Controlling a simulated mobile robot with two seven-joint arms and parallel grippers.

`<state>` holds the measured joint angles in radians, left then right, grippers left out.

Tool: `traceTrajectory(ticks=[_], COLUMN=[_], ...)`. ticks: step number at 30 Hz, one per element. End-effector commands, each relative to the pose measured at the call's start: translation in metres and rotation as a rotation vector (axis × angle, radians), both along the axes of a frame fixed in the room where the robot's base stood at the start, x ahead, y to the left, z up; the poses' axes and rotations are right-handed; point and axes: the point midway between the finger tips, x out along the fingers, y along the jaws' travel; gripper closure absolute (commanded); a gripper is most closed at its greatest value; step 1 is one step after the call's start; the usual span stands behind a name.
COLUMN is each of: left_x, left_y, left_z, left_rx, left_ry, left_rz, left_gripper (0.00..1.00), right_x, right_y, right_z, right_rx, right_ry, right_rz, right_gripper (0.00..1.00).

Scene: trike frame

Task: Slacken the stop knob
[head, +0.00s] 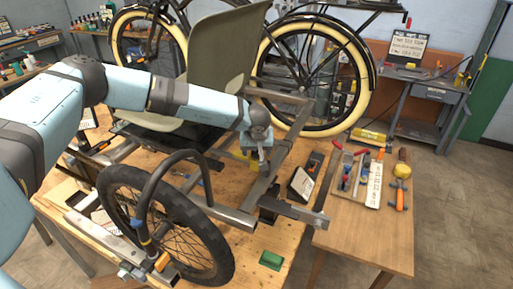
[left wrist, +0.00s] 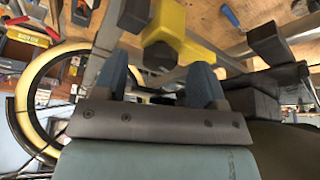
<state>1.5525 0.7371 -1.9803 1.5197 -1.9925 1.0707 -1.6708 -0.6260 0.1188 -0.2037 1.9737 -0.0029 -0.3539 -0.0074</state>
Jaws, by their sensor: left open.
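A yellow part with a faceted end (left wrist: 160,55), which looks like the stop knob, sits on the grey trike frame in the left wrist view. In the head view its yellow (head: 246,159) shows beside the frame tubes, partly hidden by my gripper. My left gripper (head: 257,157) points down at it. In the left wrist view the two blue fingers of the left gripper (left wrist: 158,76) are apart, one on each side of the faceted end. I see no clear contact. The trike frame (head: 240,217) rests on the wooden bench. My right gripper is not in view.
A spoked wheel (head: 172,227) and a curved black tube stand close below my left arm. The seat (head: 225,62) rises behind it. A side table (head: 337,232) holds several hand tools. A green block (head: 271,260) lies at the bench's front edge.

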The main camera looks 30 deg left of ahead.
Motion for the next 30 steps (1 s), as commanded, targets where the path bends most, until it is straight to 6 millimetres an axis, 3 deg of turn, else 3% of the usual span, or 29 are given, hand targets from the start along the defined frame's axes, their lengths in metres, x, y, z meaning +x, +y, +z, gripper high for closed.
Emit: traceTrajectory(ticks=[12, 18, 30], left_x=[0.0027, 0.0027, 0.0029], left_y=[0.0019, 0.0019, 0.0013], left_z=[-0.0079, -0.0075, -0.0096], left_rx=[0.000, 0.000, 0.001], left_ry=[-0.001, -0.001, -0.001], left_rz=[0.000, 0.000, 0.060], left_gripper=[0.38, 0.84, 0.84], right_x=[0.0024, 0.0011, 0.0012], right_y=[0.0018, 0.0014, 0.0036], right_z=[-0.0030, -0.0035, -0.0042], right_rx=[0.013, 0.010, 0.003], right_ry=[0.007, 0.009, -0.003], right_rz=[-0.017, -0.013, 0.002], right_gripper=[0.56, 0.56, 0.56])
